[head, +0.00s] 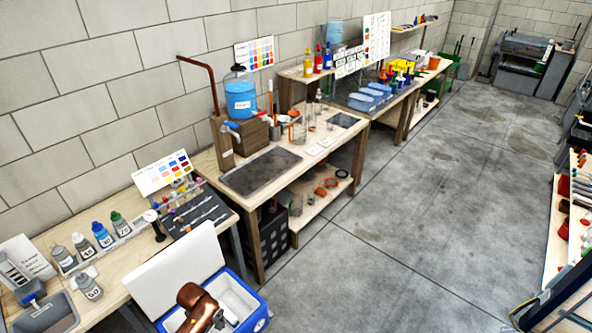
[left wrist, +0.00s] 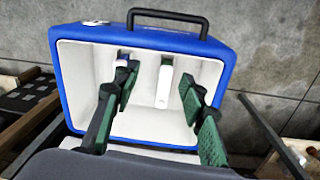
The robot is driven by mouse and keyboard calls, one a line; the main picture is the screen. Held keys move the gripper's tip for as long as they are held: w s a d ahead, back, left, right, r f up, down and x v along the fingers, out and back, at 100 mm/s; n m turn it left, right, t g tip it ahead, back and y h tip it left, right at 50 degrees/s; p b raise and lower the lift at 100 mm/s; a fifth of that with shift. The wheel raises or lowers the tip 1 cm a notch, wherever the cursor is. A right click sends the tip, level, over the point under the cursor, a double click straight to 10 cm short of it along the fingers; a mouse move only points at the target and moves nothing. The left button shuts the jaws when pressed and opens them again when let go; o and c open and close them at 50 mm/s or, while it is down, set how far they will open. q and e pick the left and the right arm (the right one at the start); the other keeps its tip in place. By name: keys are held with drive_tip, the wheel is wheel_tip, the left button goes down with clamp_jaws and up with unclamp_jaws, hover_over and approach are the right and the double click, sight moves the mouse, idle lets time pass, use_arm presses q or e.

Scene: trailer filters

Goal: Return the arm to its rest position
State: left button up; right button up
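The left wrist view shows my left gripper (left wrist: 157,82) open, its two green-padded fingers wide apart. It points into an open blue cooler with a white inside (left wrist: 220,50). A white item (left wrist: 164,88) stands against the cooler's inner wall, seen between the fingers and not held. A smaller white item with a blue part (left wrist: 123,57) is partly hidden behind the left finger. In the head view the cooler (head: 255,318) is at the bottom, its white lid (head: 170,268) raised. A copper-coloured link of my arm covers part of it. My right gripper is not in view.
A wooden bench (head: 110,275) with bottles and a sink runs along the wall beside the cooler. A second table (head: 290,160) holds a dark mat and a blue water jug (head: 240,98). The concrete floor (head: 420,220) to the right is clear.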

use_arm(q)
drive_tip(key=s+d+r+m+t, duration=0.1)
drive_tip(key=s+m, duration=0.2)
drive_tip(key=s, duration=0.5)
drive_tip(key=s+r+m+t, duration=0.1)
drive_tip(key=s+r+m, duration=0.15)
drive_tip(key=s, duration=0.55)
drive_tip(key=s+a+r+m+t+y, duration=0.1)
drive_tip(key=s+a+r, duration=0.15)
drive_tip(key=s, duration=0.25)
drive_tip(key=s+a+r+m, duration=0.2)
drive_tip(key=s+a, duration=0.2)
drive_tip(key=s, duration=0.1)
wheel_tip(320, 180, down, 36)
drive_tip(key=s+d+g+b, duration=0.2)
drive_tip(key=b, duration=0.4)
drive_tip(key=s+f+m+g+b, duration=0.1)
drive_tip(key=s+f+b, duration=0.3)
drive_tip(key=s+f, duration=1.6)
drive_tip(key=shift+a+f, duration=0.25)
drive_tip(key=shift+f, duration=0.45)
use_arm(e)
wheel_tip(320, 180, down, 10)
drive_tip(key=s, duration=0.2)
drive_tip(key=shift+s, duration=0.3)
use_arm(q)
drive_tip(key=shift+s, duration=0.2)
drive_tip(key=shift+c, duration=0.2)
